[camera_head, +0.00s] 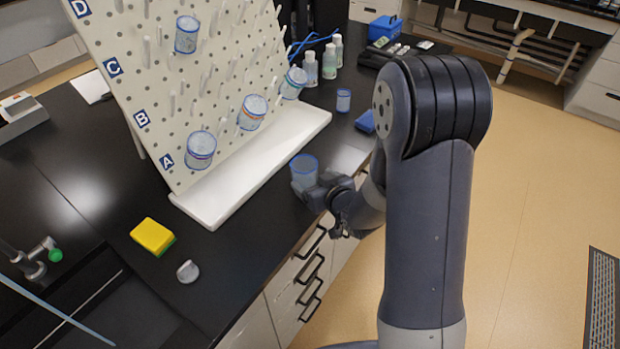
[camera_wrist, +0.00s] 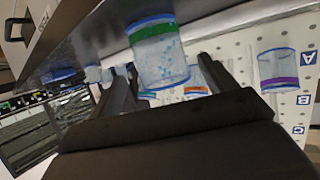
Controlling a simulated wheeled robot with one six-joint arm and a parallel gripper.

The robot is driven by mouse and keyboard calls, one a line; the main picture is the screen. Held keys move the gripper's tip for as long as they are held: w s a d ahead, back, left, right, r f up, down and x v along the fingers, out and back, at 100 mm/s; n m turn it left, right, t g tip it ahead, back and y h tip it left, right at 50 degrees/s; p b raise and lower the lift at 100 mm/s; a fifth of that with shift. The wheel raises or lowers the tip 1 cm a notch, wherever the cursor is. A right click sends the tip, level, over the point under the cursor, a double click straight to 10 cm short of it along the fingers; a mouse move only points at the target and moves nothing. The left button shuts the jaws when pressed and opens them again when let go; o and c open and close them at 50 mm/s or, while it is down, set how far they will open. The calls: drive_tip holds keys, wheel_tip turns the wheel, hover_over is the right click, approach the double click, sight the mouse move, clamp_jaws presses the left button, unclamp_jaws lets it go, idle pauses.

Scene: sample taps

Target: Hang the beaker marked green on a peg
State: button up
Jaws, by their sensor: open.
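The beaker marked green (camera_wrist: 155,45) is clear with blue rims and a green band, in the middle of the wrist view. In the head view a clear beaker (camera_head: 304,168) stands near the bench's front edge, in front of the white tray; its band is not readable there. My gripper (camera_head: 310,190) is at this beaker. In the wrist view my gripper (camera_wrist: 165,80) has its fingers apart, one on each side of the beaker; contact cannot be told. The pegboard (camera_head: 185,100) has rows of pale pegs, with rows labelled A to D.
Banded beakers hang on the pegboard: a purple one (camera_head: 201,150), an orange one (camera_head: 251,113), a teal one (camera_head: 292,84) and one higher up (camera_head: 187,35). A white tray (camera_head: 235,190) runs below. A small beaker (camera_head: 343,100), bottles (camera_head: 311,70) and a yellow sponge (camera_head: 152,236) stand on the bench.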

sight(311, 178)
drive_tip(key=v, duration=0.8)
drive_tip(key=shift+s+d+b, duration=0.15)
drive_tip(key=shift+s+b, duration=0.05)
drive_tip(key=shift+b, duration=0.15)
drive_tip(key=p+x, duration=0.1)
drive_tip(key=x, duration=1)
drive_tip(key=shift+w+p, duration=0.2)
drive_tip(key=shift+p, duration=0.1)
drive_tip(key=shift+w+a+f, duration=0.25)
drive_tip(key=shift+r, duration=0.15)
